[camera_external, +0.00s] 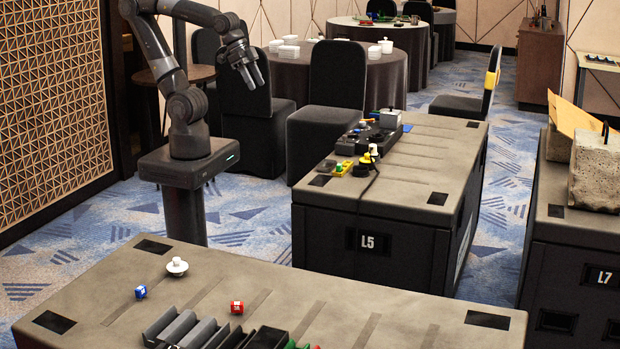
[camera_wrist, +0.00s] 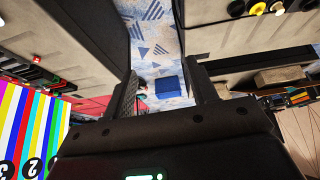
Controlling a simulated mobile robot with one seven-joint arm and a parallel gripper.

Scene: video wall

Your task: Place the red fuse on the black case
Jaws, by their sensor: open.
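The red fuse (camera_external: 237,307) is a small red piece with a white mark, lying on top of the front case (camera_external: 110,290). A small red item (camera_wrist: 37,58) at the left of the wrist view may be it. A black case marked L5 (camera_external: 403,242) stands behind, with a grey-brown top; a similar case marked L7 (camera_external: 570,275) is at the right. Which one the task means I cannot tell. My gripper (camera_external: 250,76) is raised at the upper left, well away from the fuse. In the wrist view its fingers (camera_wrist: 163,85) are apart with nothing between them.
A blue fuse-like piece (camera_external: 141,291), a white-topped round part (camera_external: 177,267) and a slotted black holder (camera_external: 190,330) share the front case. Button boxes (camera_external: 368,140) and a yellow piece (camera_external: 343,168) occupy L5's left edge. L5's right half is clear. Concrete blocks (camera_external: 595,170) sit on L7.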

